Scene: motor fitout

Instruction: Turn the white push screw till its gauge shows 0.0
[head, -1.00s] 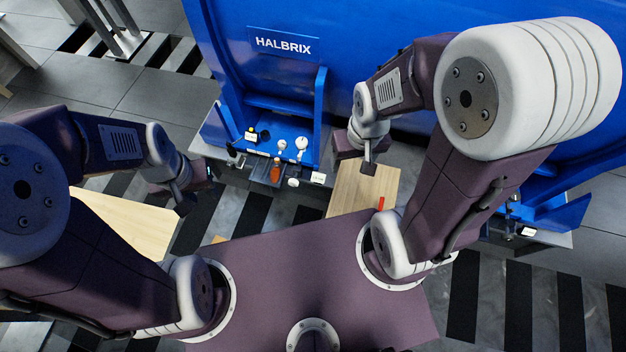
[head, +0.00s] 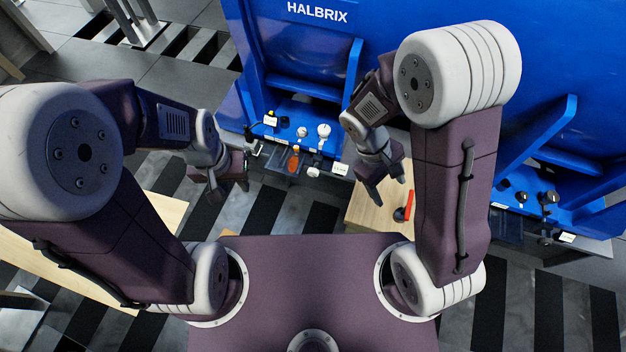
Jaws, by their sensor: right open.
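White round-headed parts stand on the blue machine's ledge: a smaller one (head: 302,131) and a larger one (head: 323,131). A third white knob (head: 313,172) is at the ledge's front. I cannot tell which is the push screw. Small white displays or labels show beside them, at the left (head: 270,121) and at the right (head: 340,169); their figures are too small to read. My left gripper (head: 228,192) hangs left of the ledge, apart from it, fingers apart and empty. My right gripper (head: 388,188) is open and empty, right of the ledge, above a wooden top.
An orange-handled item (head: 293,160) is at the ledge front. A red and black tool (head: 405,212) lies on the wooden top (head: 365,208). A second blue station with dark knobs (head: 549,197) is at the right. A pale wooden table (head: 165,215) is at the left.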

